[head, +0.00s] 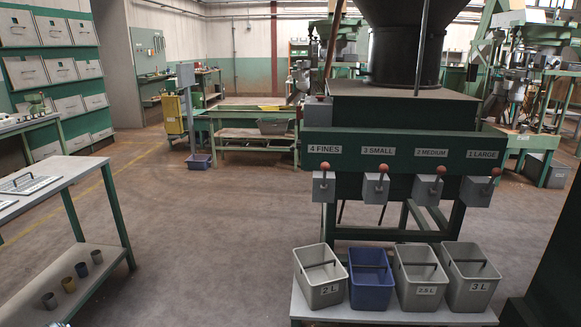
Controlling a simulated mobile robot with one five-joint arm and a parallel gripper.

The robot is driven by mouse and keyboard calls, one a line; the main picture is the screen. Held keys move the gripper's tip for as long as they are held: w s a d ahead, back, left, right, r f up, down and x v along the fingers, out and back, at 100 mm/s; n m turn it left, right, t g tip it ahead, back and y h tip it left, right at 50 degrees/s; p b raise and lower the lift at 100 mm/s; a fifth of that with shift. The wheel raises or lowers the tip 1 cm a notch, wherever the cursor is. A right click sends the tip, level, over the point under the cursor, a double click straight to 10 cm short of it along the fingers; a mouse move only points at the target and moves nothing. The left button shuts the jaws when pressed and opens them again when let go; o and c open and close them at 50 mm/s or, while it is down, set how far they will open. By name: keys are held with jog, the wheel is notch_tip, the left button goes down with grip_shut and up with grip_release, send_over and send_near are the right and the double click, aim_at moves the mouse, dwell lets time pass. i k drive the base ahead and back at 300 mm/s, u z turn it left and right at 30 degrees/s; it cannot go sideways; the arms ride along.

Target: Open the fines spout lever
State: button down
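The fines spout (323,186) is the leftmost of the grey spout boxes on the green hopper front, under the label "4 FINES" (324,149). Its lever (324,168) has a red-brown knob at the top, above the box. The small (380,170), medium (438,172) and large (494,174) levers stand to its right with similar knobs. I cannot tell from here whether the fines lever is open or closed. My gripper is not in view.
Below the spouts, a low bench (380,316) holds grey bins, such as the "2 L" bin (321,288), and a blue bin (371,280). A green-framed table (75,170) stands at the left. The floor (200,240) between is clear. A dark column (555,250) stands at the right edge.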

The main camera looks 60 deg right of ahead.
aim_at(325, 166)
jog(key=u, duration=0.2)
jog(key=k, duration=0.35)
jog(key=z, duration=1.15)
